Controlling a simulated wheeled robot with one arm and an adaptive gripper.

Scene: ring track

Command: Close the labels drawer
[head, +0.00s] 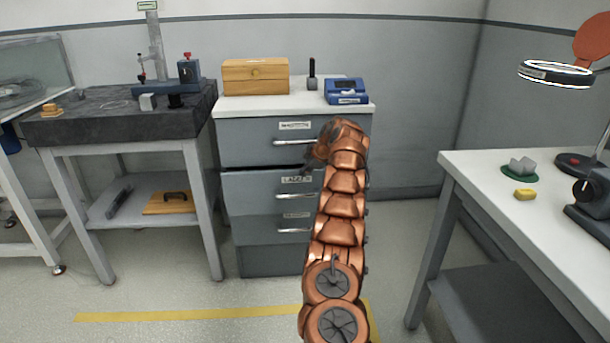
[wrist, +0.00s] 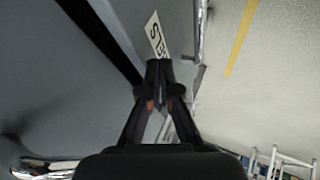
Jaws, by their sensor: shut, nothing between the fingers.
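The grey drawer cabinet (head: 235,140) stands against the back wall, with labelled drawers one above another. The middle drawer (head: 245,192) has a bar handle (head: 295,196) and a white label (head: 297,179), too small to read surely in the head view. In the wrist view a label (wrist: 157,38) ending in "LS" lies just beyond my fingertips. My gripper (head: 308,166) is shut and empty, at the front of the cabinet near the top of the middle drawer. It also shows in the wrist view (wrist: 160,75). I cannot tell whether it touches the drawer or how far the drawer stands out.
A wooden box (head: 255,77) and a blue device (head: 345,91) stand on the cabinet. A dark stone-topped table (head: 100,115) is at left, a white bench (head: 480,175) at right. A yellow line (head: 190,314) crosses the floor in front. My arm hides the cabinet's right part.

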